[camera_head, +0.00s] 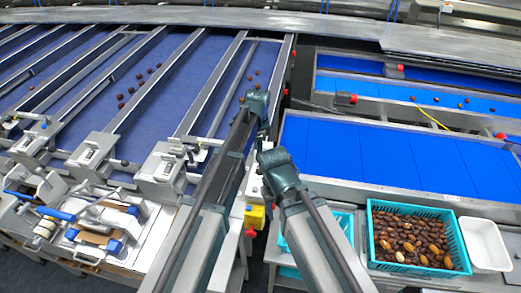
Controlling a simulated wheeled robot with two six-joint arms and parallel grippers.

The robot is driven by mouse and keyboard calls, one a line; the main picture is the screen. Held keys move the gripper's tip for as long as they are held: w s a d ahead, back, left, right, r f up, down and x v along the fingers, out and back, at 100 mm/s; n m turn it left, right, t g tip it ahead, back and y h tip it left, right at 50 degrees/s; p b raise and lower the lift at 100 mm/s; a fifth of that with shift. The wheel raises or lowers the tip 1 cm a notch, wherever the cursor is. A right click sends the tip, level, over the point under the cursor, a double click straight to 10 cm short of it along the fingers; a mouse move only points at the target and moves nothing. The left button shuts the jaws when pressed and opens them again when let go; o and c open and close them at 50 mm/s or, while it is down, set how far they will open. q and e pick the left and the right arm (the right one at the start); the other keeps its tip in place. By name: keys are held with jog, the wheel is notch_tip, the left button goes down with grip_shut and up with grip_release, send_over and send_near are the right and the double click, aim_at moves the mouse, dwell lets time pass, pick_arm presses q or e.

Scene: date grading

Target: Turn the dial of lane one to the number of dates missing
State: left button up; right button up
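Blue lanes with metal rails run away from me on the left. A loose cluster of several dates (139,80) lies on one lane (165,95). A few more dates (250,77) lie on the lane to its right. Metal units (163,168) stand at the near lane ends; I cannot make out a dial or number on them. My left gripper (262,127) is above the near right end of the lanes. My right gripper (265,142) is just below it in the picture. Their fingers are too small and overlapped to tell open from shut; I see nothing held.
A teal basket full of dates (373,238) and a white empty tray (484,243) stand at the right front. Wide blue belts (400,155) lie behind them, with a red button (346,99). A yellow box (255,216) sits between the two sides. Tools clutter the left front bench.

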aim_at(259, 168)
pick_arm(q)
jog(key=shift+w+d+r+m, duration=0.15)
jog(key=shift+w+r+m, duration=0.1)
jog(key=shift+w+r, duration=0.25)
jog(key=shift+w+d+r+m, duration=0.1)
jog(key=shift+w+r+m, duration=0.15)
jog(key=shift+w, duration=0.4)
pick_arm(e)
jog(key=shift+w+r, duration=0.2)
jog(key=shift+r, duration=0.6)
jog(key=shift+f, duration=0.1)
pick_arm(q)
notch_tip(259, 168, down, 14)
jog(key=b, duration=1.3)
jog(key=shift+r, duration=0.1)
pick_arm(e)
notch_tip(259, 168, down, 14)
jog(key=shift+r, duration=0.2)
pick_arm(q)
grip_shut()
